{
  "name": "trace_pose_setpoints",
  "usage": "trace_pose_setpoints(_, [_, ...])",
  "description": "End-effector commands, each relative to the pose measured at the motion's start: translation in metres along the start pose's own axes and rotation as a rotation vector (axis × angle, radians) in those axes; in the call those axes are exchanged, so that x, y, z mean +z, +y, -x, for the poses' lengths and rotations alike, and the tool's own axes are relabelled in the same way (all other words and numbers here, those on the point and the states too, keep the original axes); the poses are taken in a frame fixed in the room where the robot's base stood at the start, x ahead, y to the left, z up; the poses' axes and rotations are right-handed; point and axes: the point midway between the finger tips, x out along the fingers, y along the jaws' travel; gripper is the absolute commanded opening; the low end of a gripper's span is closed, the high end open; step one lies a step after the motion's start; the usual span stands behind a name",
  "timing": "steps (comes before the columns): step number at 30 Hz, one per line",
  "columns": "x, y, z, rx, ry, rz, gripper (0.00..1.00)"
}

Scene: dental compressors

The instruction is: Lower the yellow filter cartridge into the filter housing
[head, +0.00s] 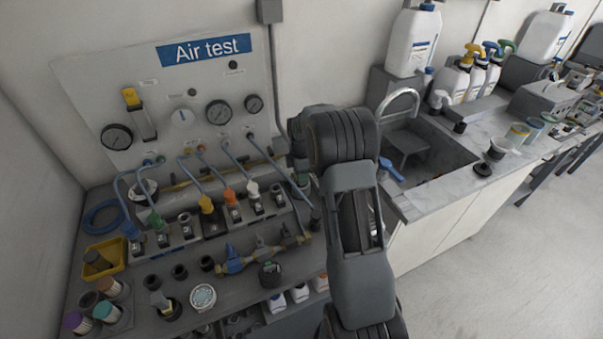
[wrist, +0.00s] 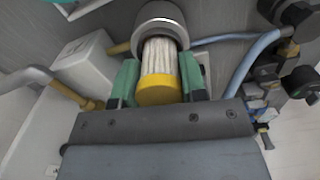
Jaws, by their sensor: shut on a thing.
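In the wrist view, the yellow filter cartridge (wrist: 159,89) has a yellow end cap and a white pleated body. My gripper (wrist: 158,80) has green fingers, one on each side of the cartridge, and is shut on it. The filter housing (wrist: 158,13) is a grey round cup at the top of the wrist view, directly beyond the cartridge. The cartridge's far white end overlaps the housing's mouth. I cannot tell how deep it sits inside. In the head view, my arm hides the gripper, the cartridge and the housing.
In the wrist view, a blue hose (wrist: 236,39) and dark fittings (wrist: 290,12) lie right of the housing; a white box (wrist: 83,62) and a brass pipe (wrist: 118,48) lie left. In the head view, the Air test panel (head: 165,95) stands behind the crowded bench, with a sink (head: 430,155) at right.

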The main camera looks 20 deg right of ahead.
Motion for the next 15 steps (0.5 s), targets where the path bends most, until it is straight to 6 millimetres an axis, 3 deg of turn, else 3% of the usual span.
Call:
trace_pose_setpoints(13, [0.0, 0.0, -0.015, 0.0, 0.0, 0.0, 0.15])
trace_pose_setpoints(14, [0.0, 0.0, -0.015, 0.0, 0.0, 0.0, 0.4])
trace_pose_setpoints(15, [0.0, 0.0, -0.014, 0.0, 0.0, 0.0, 0.44])
